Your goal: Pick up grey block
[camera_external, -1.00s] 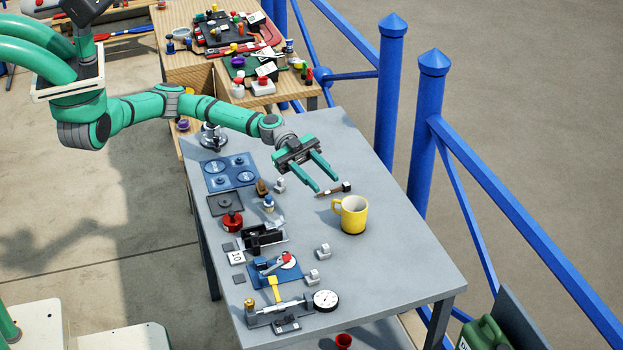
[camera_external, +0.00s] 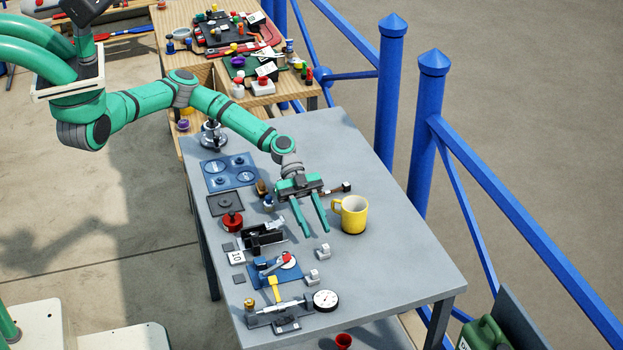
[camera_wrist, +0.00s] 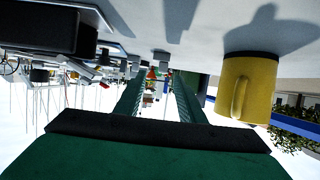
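Two small light-grey blocks stand on the grey table: one (camera_external: 323,251) just in front of my fingertips, the other (camera_external: 312,277) a little nearer the front. Which one the task means is not clear. My gripper (camera_external: 315,231) is open and empty, above the table with its fingers pointing toward the front and the blocks. In the wrist view, a small grey block (camera_wrist: 160,57) shows beyond and between the open fingers (camera_wrist: 158,84), apart from them. The table appears at the top of that view.
A yellow mug (camera_external: 352,216) stands close to the right of my gripper; a hammer (camera_external: 338,189) lies behind it. A black fixture (camera_external: 262,238), a blue fixture with a red lever (camera_external: 276,267) and a dial gauge (camera_external: 325,299) are left and front. The table's right front is clear.

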